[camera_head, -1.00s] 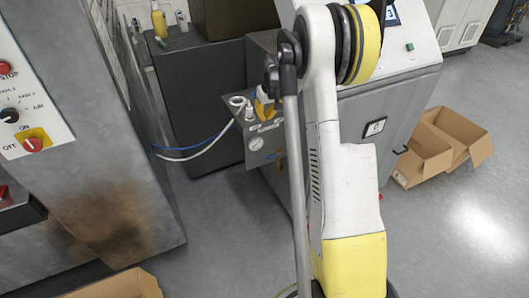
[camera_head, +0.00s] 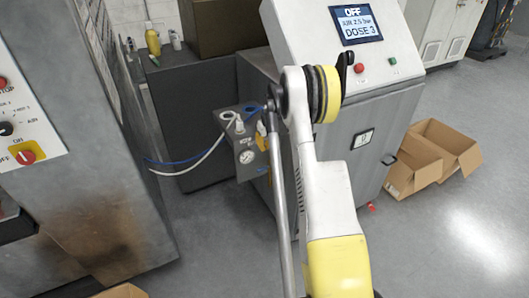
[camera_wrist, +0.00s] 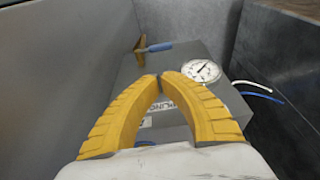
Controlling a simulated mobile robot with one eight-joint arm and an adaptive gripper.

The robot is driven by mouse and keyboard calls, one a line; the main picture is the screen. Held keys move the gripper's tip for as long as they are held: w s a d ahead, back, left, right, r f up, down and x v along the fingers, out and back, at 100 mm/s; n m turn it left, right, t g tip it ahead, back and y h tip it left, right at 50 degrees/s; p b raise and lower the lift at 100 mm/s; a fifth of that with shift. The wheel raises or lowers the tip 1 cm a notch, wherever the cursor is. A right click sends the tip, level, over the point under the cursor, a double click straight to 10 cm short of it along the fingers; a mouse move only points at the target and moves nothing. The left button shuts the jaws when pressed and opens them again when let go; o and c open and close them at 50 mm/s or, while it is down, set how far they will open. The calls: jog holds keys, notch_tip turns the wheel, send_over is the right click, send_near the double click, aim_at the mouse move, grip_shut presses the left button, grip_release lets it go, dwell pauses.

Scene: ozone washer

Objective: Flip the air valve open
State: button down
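The air valve (camera_wrist: 152,47) shows in the wrist view as a brass-coloured body with a blue lever handle pointing right, at the far edge of a grey panel (camera_wrist: 205,103). My gripper (camera_wrist: 160,80) has two yellow ribbed fingers. Their tips meet, with nothing visible between them. The tips are over the panel, nearer the camera than the valve and apart from it in the picture. A round white gauge (camera_wrist: 201,71) sits right of the tips. In the head view the gauge (camera_head: 248,157) shows, while my arm largely hides the gripper and valve.
A grey console (camera_head: 350,110) has a screen (camera_head: 355,25) reading OFF, AIR 2.5 bar, DOSE 3. White and blue hoses (camera_head: 195,165) run left from the panel. A large metal machine (camera_head: 85,205) stands left, and open cardboard boxes (camera_head: 425,165) lie right. The floor between is mostly clear.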

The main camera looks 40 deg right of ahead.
aim_at(260, 168)
jog(key=b+x, duration=0.1)
jog(key=x, duration=0.2)
jog(key=b+x, duration=0.1)
jog(key=x, duration=0.3)
jog(key=b+x, duration=0.2)
jog(key=x, duration=0.1)
jog(key=shift+s+a+f, duration=0.1)
jog(key=shift+s+f, duration=0.15)
jog(key=shift+f, duration=0.75)
jog(key=shift+a+f+b, duration=0.35)
jog(key=shift+f+b, duration=0.35)
jog(key=shift+b, duration=0.05)
jog(key=shift+w+a+f+h+b, duration=0.15)
jog(key=shift+f+h+b, duration=0.2)
jog(key=shift+f+h, duration=0.25)
jog(key=shift+f+b, duration=0.3)
jog(key=shift+f, duration=0.25)
jog(key=shift+a+r, duration=0.15)
jog(key=shift+r, duration=0.1)
jog(key=a+r+p, duration=0.1)
jog(key=a+r, duration=0.2)
jog(key=a+r+p, duration=0.2)
jog(key=r, duration=0.1)
jog(key=s+a+r+p, duration=0.1)
jog(key=a+r+p, duration=0.1)
jog(key=a+r, duration=0.1)
jog(key=shift+a+r, duration=0.3)
jog(key=shift+r, duration=0.3)
